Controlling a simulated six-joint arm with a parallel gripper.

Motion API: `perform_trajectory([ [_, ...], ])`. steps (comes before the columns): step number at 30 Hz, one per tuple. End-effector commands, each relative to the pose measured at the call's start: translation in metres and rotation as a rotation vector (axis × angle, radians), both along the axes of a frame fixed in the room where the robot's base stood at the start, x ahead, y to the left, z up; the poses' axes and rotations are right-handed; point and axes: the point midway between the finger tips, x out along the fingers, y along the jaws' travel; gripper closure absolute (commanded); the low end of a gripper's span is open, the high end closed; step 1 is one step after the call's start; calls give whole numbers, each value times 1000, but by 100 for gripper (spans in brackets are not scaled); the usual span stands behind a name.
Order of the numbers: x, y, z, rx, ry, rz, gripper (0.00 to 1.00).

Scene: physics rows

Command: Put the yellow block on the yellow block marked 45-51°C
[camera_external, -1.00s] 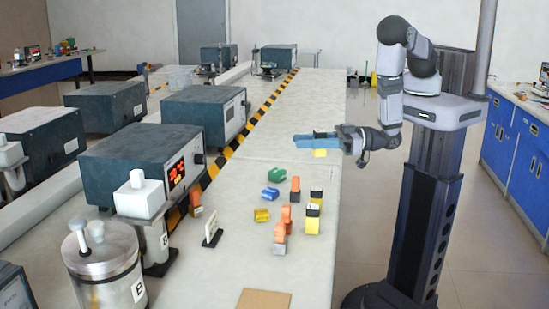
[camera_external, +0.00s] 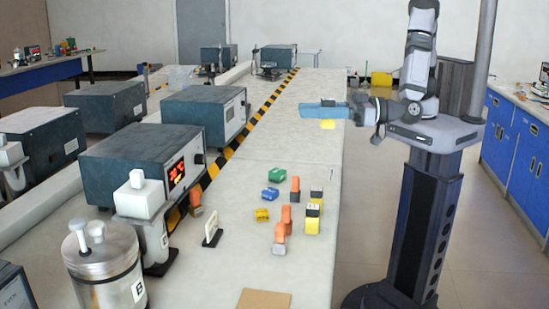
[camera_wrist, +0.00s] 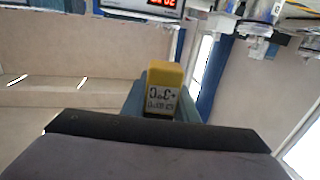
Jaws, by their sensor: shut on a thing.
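My gripper (camera_external: 326,110) has blue fingers and is shut on a yellow block (camera_external: 327,125), held in the air above the right part of the bench. In the wrist view the held yellow block (camera_wrist: 164,75) shows a pale label with dark print that I cannot read surely. The 45-51°C mark is too small to read on either.
Orange blocks (camera_external: 286,215), a blue block (camera_external: 270,193) and a green block (camera_external: 277,175) are close by on the bench (camera_external: 300,270). A white sign (camera_external: 212,235) and boxy instruments (camera_external: 140,160) stand at left. The bench behind the blocks is clear.

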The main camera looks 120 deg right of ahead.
Motion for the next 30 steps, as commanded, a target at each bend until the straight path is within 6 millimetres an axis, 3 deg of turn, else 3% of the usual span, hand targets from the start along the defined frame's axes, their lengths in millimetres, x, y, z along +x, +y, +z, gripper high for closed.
perform_trajectory([
  [5,3,-12,-11,-4,4,-99,97],
  [18,3,-25,-65,-4,2,-213,97],
  [30,5,-23,-82,-4,0,-203,97],
])
